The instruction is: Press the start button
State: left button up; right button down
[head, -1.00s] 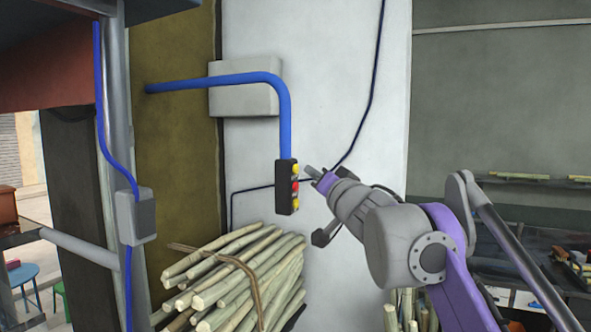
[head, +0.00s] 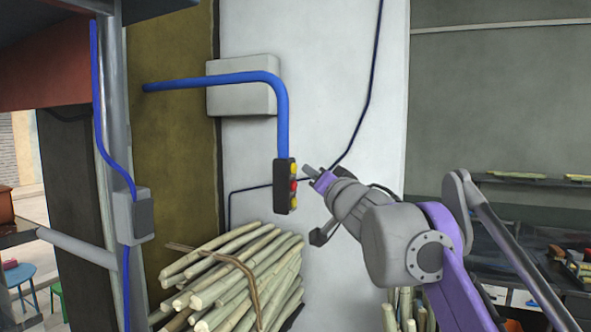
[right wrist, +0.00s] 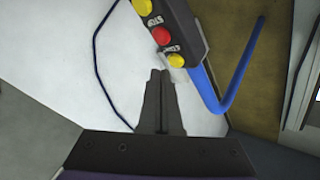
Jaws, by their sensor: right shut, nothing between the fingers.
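A dark button box (head: 280,187) hangs from a blue pipe in front of the white wall. Its face carries a top yellow button (head: 293,170), a red button (head: 293,186) and a lower yellow button (head: 293,202). My right gripper (head: 306,169) is shut and empty, its tips just right of the top yellow button. In the right wrist view the shut fingertips (right wrist: 160,72) are beside the yellow button (right wrist: 176,60) nearest the pipe. I cannot tell whether the tips touch. My left gripper is out of view.
The blue pipe (head: 283,125) runs up past a grey wall box (head: 241,88). A tied pile of sugarcane (head: 235,275) lies below the button box. A dark cable (head: 366,110) runs along the white wall. Shelves with tools stand at the right.

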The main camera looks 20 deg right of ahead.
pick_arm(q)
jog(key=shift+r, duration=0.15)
pick_arm(e)
jog(key=shift+w+a, duration=0.15)
dwell(0.5)
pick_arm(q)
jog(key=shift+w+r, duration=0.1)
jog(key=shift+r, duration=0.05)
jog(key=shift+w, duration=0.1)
pick_arm(e)
jog(key=shift+w+a, duration=0.15)
jog(key=shift+w, duration=0.15)
jog(key=shift+s, duration=0.1)
